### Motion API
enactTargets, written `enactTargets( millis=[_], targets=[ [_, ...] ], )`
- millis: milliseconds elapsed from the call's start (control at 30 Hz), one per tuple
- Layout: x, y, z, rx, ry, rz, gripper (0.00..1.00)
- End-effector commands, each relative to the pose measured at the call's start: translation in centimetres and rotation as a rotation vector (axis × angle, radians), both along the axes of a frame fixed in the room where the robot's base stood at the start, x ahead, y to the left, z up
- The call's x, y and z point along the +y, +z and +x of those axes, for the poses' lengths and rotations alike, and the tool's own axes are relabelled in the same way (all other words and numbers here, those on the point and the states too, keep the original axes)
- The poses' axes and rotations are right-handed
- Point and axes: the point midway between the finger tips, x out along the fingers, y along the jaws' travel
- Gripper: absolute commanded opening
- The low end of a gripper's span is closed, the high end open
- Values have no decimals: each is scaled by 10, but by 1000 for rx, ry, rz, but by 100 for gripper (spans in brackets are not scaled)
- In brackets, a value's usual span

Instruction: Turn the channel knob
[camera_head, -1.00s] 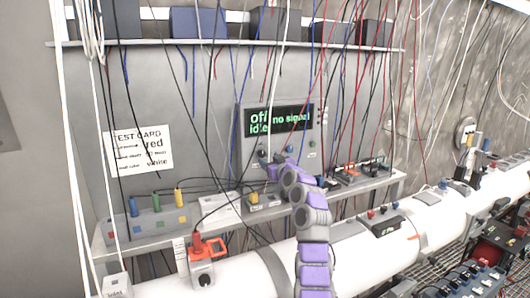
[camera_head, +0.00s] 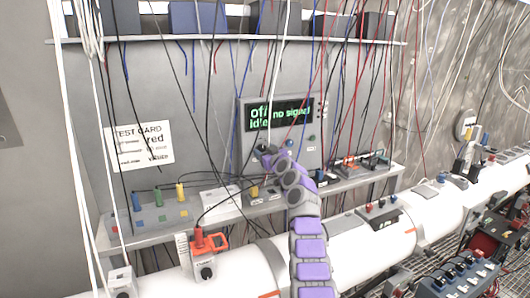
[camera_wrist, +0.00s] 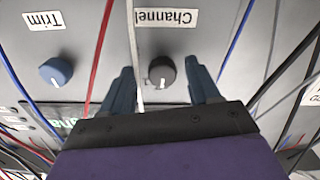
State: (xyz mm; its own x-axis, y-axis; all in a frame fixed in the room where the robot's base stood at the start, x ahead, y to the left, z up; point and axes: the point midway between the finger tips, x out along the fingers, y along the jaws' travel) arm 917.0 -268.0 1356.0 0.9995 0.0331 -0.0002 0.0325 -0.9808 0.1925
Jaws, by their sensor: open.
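The black channel knob (camera_wrist: 161,72) is on the grey panel under an upside-down "Channel" label (camera_wrist: 166,17) in the wrist view. My gripper (camera_wrist: 162,76) is open, with one dark finger on each side of the knob and visible gaps to it. In the head view, my gripper (camera_head: 267,156) is at the panel's lower left, and the knob is hard to make out there. The panel's screen (camera_head: 279,115) reads "off", "no signal" and "idle".
A blue Trim knob (camera_wrist: 56,71) is beside the channel knob; it also shows in the head view (camera_head: 289,142). Several thin cables hang before the panel, and a white one (camera_wrist: 133,50) passes between my fingers. A shelf (camera_head: 225,205) with small devices runs below.

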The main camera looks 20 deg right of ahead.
Motion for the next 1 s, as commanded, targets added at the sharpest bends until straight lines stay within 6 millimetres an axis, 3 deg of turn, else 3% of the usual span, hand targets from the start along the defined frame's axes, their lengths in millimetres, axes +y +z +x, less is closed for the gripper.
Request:
enactTargets(
  millis=[167, 767, 1000],
  targets=[
    [0, 0, 0, 0, 0, 0, 61],
    [-1, 0, 0, 0, -1, 0, 5],
    [-1, 0, -1, 0, -1, 24, 5]
  ],
)
